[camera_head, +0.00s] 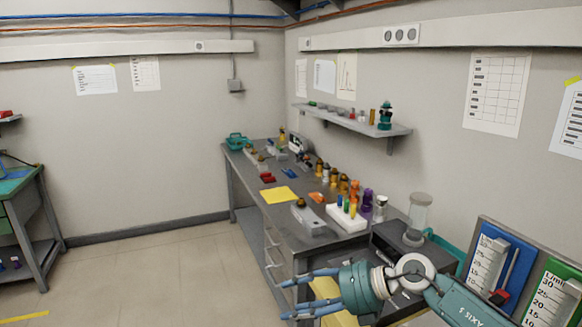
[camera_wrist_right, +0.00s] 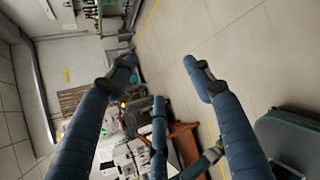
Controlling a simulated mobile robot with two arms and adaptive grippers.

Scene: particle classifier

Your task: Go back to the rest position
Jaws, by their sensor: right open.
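My right gripper (camera_head: 305,294) is in the lower middle of the head view, in front of the workbench (camera_head: 257,202). Its blue fingers are spread and point left, with nothing between them. In the right wrist view the fingers of the right gripper (camera_wrist_right: 160,85) are apart and empty, with the floor and distant furniture beyond them. My left gripper does not show in either view.
The bench holds a yellow sheet (camera_head: 279,195), a white rack (camera_head: 346,217) and several small bottles. A clear cylinder (camera_head: 418,215) stands near its right end. Limit panels (camera_head: 497,265) are at the right. A wall shelf (camera_head: 350,121) hangs above.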

